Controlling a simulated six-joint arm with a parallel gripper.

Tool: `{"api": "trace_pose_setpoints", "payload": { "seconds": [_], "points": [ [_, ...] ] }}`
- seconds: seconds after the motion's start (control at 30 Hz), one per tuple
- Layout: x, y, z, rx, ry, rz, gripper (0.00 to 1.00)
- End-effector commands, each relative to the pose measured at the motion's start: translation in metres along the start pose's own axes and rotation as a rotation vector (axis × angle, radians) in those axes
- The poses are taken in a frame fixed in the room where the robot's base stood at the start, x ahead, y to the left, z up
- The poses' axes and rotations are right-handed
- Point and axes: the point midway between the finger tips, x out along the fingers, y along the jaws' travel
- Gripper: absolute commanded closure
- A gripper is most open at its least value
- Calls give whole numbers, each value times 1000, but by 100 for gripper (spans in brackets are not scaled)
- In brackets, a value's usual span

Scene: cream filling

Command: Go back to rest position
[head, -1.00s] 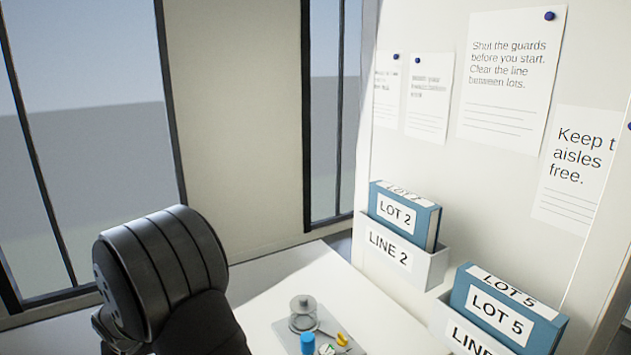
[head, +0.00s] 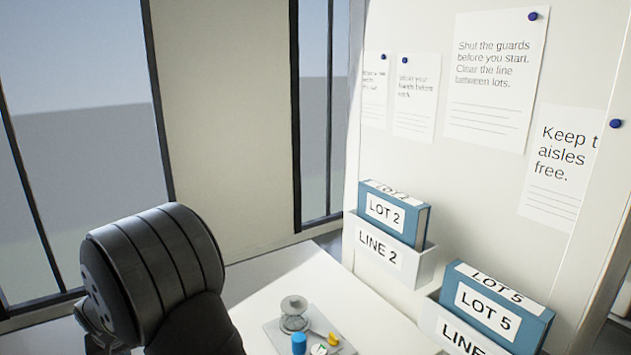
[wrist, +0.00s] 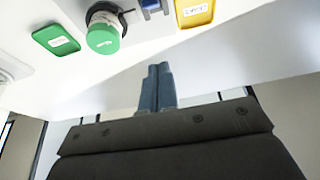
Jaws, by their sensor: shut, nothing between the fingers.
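My gripper (wrist: 159,70) shows in the wrist view with its two blue-grey fingers together and nothing between them. It is apart from the things at the top of that view. In the head view a large black joint of my arm fills the lower left, and my gripper is not seen there.
The wrist view shows a green labelled piece (wrist: 61,39), a round green-topped item (wrist: 103,36) and a yellow labelled piece (wrist: 194,11). In the head view, a grey tray (head: 275,330) with small items lies on the white table (head: 375,325). Binders (head: 394,216) stand in wall holders.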

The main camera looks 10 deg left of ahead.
Motion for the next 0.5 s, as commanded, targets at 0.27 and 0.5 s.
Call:
{"api": "trace_pose_setpoints", "payload": {
  "seconds": [0.27,0.5],
  "points": [
    [-41,0,15,-1,1,0,100],
    [-67,0,26,0,-3,1,100]
  ]
}}
